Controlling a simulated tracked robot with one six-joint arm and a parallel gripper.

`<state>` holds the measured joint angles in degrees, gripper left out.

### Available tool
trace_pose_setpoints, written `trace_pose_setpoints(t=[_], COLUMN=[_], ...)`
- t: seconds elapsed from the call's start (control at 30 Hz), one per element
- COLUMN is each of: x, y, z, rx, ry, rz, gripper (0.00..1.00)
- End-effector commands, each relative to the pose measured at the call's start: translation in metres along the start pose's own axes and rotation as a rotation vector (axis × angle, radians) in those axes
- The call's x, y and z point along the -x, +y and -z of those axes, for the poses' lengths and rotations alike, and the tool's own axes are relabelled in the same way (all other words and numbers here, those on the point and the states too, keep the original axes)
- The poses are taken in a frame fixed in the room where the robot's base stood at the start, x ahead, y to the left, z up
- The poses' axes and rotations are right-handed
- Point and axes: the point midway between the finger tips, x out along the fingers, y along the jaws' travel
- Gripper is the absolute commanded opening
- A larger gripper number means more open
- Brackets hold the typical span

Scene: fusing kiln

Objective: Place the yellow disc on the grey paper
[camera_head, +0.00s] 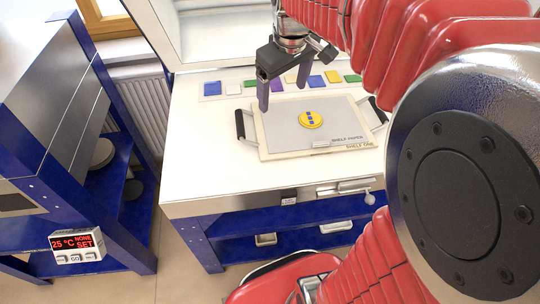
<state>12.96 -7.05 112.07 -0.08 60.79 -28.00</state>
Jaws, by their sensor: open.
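The yellow disc (306,120) lies on the grey paper (342,124). It bears small blue pieces (310,113) in a row. The paper is marked "shelf paper" and lies on a pale shelf board (271,151) marked "shelf one", with dark handles at its sides. My gripper (283,95) is open, pointing down, and appears above the back left part of the paper, up and left of the disc in the picture. Nothing shows between its fingers. I cannot tell its exact height above the table.
A row of coloured glass samples (212,88) lies along the back of the white table (196,140). A blue and grey kiln (60,80) stands at left with a control box (77,243) reading 25 °C. The table's left part is clear.

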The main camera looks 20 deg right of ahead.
Motion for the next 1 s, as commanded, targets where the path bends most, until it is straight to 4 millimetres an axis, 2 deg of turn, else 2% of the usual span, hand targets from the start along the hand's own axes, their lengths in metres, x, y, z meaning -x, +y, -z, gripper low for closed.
trace_pose_setpoints(t=[0.03,0.3,0.6,0.8,1.0], x=[0.006,0.024,0.029,0.024,0.019], y=[-0.011,-0.059,-0.106,-0.132,-0.140], z=[-0.007,-0.042,-0.087,-0.116,-0.129], rx=[-0.011,-0.092,-0.186,-0.244,-0.274], ry=[0.016,0.092,0.178,0.232,0.256], rz=[-0.004,-0.013,-0.004,0.012,0.021], gripper=[0.82,0.82,0.82,0.82,0.82])
